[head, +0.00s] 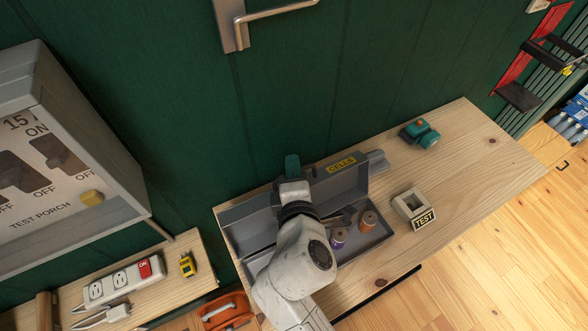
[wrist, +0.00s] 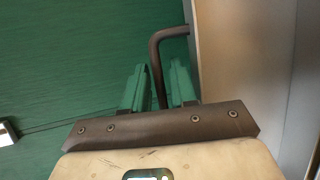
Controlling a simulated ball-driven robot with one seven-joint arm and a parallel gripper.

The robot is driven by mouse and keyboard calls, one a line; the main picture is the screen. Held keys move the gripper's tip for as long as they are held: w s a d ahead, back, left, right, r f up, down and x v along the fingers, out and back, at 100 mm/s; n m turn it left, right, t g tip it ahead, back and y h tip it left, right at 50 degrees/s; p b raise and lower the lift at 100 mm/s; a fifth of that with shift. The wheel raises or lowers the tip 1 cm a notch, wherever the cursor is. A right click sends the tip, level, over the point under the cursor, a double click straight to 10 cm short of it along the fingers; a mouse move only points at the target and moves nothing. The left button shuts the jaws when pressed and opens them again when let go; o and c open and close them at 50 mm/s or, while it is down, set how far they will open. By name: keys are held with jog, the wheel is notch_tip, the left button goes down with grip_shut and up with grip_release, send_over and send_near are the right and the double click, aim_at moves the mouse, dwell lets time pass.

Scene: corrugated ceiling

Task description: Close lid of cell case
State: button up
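The grey cell case (head: 377,238) sits open on the wooden worktop, its lid raised at the back with a yellow CELLS label (head: 341,164). A purple cell (head: 338,238) and an orange-brown cell (head: 368,220) stand in the tray. My arm covers the case's left middle. My gripper (head: 292,166) is at the raised lid's upper edge, left of the label. In the wrist view, its green fingers (wrist: 159,88) are apart, with a dark bent bar (wrist: 157,58) between them. I cannot tell whether they press on it. A pale grey panel (wrist: 245,60) is at right.
A grey TEST block (head: 411,208) and a teal object (head: 420,134) are on the worktop right of the case. A green wall (head: 180,90) rises behind. A grey switch box (head: 95,180) hangs at left above another shelf with a power strip (head: 125,280). The worktop's right end is clear.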

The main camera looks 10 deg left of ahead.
grip_shut()
jog(key=shift+d+f+b, duration=0.1)
jog(key=shift+b, duration=0.2)
